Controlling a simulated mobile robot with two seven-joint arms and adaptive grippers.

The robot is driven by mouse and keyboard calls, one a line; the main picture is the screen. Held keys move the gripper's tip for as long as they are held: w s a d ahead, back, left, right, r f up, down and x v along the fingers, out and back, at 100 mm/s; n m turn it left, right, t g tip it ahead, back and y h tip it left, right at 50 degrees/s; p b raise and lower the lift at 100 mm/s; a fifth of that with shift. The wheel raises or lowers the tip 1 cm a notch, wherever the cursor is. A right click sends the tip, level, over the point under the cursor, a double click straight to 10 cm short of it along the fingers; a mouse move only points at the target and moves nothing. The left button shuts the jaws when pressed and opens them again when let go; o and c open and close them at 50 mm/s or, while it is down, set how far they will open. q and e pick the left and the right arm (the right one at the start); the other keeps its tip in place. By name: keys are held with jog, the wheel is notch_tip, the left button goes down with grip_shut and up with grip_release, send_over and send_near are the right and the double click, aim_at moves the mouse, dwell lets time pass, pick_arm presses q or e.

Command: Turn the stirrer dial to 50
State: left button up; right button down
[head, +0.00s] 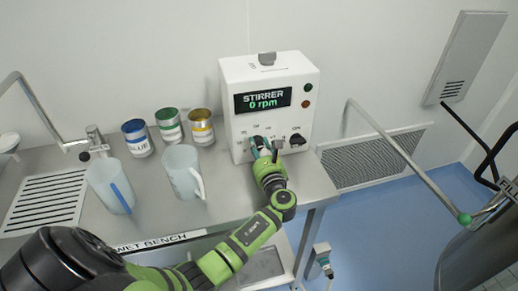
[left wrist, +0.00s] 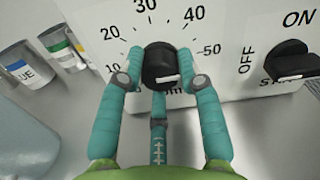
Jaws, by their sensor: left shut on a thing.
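The white stirrer unit (head: 238,80) stands upright on the bench, and its screen (head: 263,100) reads "STIRRER 0 rpm". The black stirrer dial (left wrist: 160,62) sits below a printed scale from 10 to 50 in the left wrist view. A short white mark shows on the dial's lower edge. My left gripper (left wrist: 160,80) is shut on the dial, with teal fingers at its left and right sides and a third finger below. In the head view my left gripper (head: 263,149) hides most of the dial. My right gripper is not in view.
A black ON/OFF knob (left wrist: 290,62) is right of the dial. Paint cans (head: 170,125) and two translucent jugs (head: 183,171) stand left of the unit on the steel bench (head: 150,215). A railing (head: 405,160) runs to the right above the blue floor.

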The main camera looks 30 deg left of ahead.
pick_arm(q)
jog(key=o, duration=1.1)
jog(key=shift+d+f, duration=0.1)
jog(key=shift+f, duration=0.25)
jog(key=shift+o, duration=0.3)
jog(key=shift+w+r, duration=0.1)
jog(key=shift+d, duration=0.1)
jog(key=v, duration=1.2)
